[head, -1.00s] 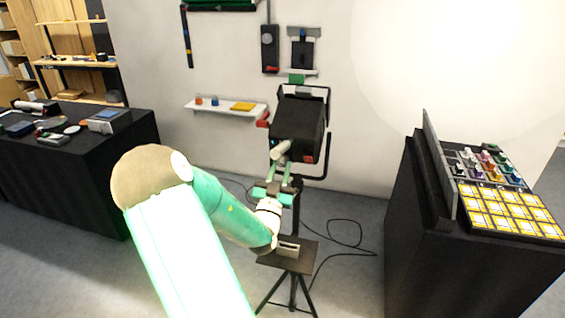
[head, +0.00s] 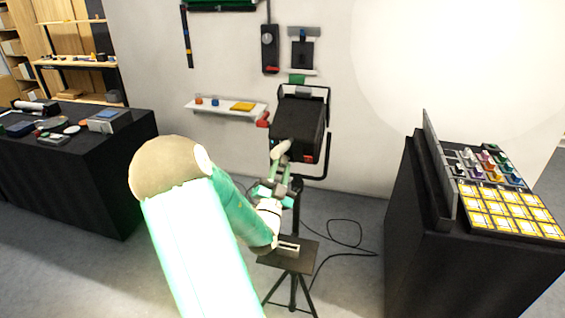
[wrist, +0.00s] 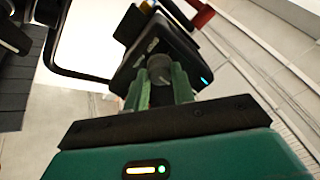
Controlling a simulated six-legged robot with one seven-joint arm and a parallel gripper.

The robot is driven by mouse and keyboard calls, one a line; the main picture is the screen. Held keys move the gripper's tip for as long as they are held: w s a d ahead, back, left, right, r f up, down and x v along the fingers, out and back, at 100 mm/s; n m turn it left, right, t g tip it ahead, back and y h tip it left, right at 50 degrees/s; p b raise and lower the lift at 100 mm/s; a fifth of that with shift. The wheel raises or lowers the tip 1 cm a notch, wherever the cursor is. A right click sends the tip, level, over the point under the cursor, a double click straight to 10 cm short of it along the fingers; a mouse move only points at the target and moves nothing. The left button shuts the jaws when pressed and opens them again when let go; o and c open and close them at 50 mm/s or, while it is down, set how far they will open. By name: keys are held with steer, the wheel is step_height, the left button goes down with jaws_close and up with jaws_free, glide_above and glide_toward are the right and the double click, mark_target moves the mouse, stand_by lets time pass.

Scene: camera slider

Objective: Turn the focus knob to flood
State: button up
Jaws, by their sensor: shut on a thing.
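The black lamp head (head: 299,122) hangs in its yoke on a stand in the middle of the head view. In the wrist view, the back of the lamp (wrist: 158,48) faces me, with a small cyan light on it. The grey round focus knob (wrist: 159,68) sits between my green fingers. My gripper (wrist: 160,88) is shut on the knob, one finger on each side. In the head view my gripper (head: 281,163) reaches up to the lamp's lower back. Flood or spot markings cannot be read.
A black-draped desk (head: 425,190) with lit yellow pads stands at right. A dark table (head: 75,165) with several tools stands at left. A small tripod plate (head: 300,262) is below my wrist, with cables on the floor. A wall shelf (head: 225,109) is behind.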

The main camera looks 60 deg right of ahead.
steer(key=shift+f, duration=0.1)
steer(key=m, duration=0.4)
steer(key=shift+m, duration=2)
steer(key=shift+m, duration=2)
